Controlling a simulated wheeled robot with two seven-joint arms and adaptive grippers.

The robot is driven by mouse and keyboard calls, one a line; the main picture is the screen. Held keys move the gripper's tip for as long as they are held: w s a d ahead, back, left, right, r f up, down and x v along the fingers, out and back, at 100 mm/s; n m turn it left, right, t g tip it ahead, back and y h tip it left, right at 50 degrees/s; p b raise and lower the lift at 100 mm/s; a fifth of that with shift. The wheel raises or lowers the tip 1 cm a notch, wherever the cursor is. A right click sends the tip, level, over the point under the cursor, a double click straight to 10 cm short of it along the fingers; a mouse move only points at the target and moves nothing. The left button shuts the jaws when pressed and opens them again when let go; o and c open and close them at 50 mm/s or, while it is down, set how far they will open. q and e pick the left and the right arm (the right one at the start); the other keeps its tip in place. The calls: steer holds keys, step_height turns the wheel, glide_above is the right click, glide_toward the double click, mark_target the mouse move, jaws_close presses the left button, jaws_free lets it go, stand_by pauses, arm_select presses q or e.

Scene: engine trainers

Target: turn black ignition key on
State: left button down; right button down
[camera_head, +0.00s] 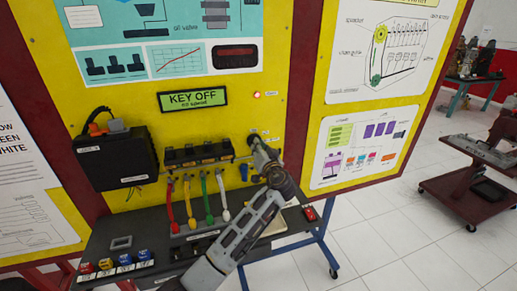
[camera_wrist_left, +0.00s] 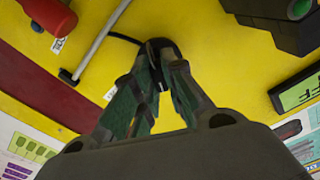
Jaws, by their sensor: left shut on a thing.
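The black ignition key (camera_wrist_left: 160,46) shows in the left wrist view as a small dark piece on the yellow panel, between the tips of my left gripper (camera_wrist_left: 163,72). The fingers are closed in on it and partly hide it. In the head view my left gripper (camera_head: 256,141) reaches the yellow panel right of the injector row and hides the key there. The display (camera_head: 193,97) on the panel reads KEY OFF. My right gripper is not in either view.
A black box (camera_head: 117,160) and a row of injectors (camera_head: 198,154) with coloured tubes are left of my gripper. Below is a dark bench (camera_head: 122,243) with coloured knobs. In the wrist view, a red part (camera_wrist_left: 48,14) and a grey rod (camera_wrist_left: 100,42) are near the fingers.

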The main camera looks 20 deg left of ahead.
arm_select(q)
steer(key=shift+d+m+p, duration=0.1)
steer(key=shift+m+p, duration=0.7)
steer(key=shift+m, duration=2.6)
steer(key=c, duration=1.5)
jaws_free()
